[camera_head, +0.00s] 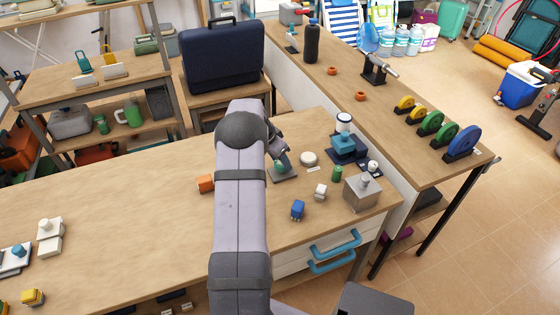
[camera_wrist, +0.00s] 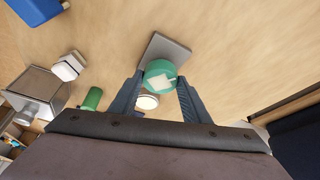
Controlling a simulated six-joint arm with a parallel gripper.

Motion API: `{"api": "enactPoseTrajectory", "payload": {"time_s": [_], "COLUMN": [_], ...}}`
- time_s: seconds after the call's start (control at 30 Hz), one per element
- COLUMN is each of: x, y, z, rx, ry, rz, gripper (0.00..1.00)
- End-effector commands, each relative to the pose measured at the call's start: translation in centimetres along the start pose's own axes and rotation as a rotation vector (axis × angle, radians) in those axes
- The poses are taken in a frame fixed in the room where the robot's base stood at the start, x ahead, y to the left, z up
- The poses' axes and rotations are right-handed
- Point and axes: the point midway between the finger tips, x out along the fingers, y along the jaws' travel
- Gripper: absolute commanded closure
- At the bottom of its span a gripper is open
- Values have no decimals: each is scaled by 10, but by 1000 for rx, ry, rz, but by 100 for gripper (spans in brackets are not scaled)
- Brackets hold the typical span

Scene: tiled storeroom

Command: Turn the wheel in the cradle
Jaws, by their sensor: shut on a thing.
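The wheel (camera_wrist: 161,75) is a teal-green disc with a pale square and a small white mark on its face. It sits over a flat grey base (camera_wrist: 168,48), which I take for the cradle's foot; the base also shows on the table in the head view (camera_head: 285,174). My gripper (camera_wrist: 162,80) has one finger on each side of the wheel and is shut on it. In the head view my gripper (camera_head: 279,156) is low over the base, and the wheel is mostly hidden there. The cradle's uprights cannot be made out.
A white round disc (camera_head: 308,158), a green cylinder (camera_head: 337,173), a white block (camera_head: 320,191), a blue block (camera_head: 297,209) and a metal box (camera_head: 362,192) stand to the right. An orange block (camera_head: 205,183) lies left of my arm. The table's left middle is clear.

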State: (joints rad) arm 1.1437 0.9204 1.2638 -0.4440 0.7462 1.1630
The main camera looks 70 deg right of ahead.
Motion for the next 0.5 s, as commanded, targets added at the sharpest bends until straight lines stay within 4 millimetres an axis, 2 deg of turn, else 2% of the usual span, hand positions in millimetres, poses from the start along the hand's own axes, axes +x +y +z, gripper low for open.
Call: {"api": "enactPoseTrajectory", "payload": {"time_s": [0.5], "x": [-2], "y": [4], "z": [-2], "rx": [-362], "ry": [0], "rz": [-152], "gripper": [79]}}
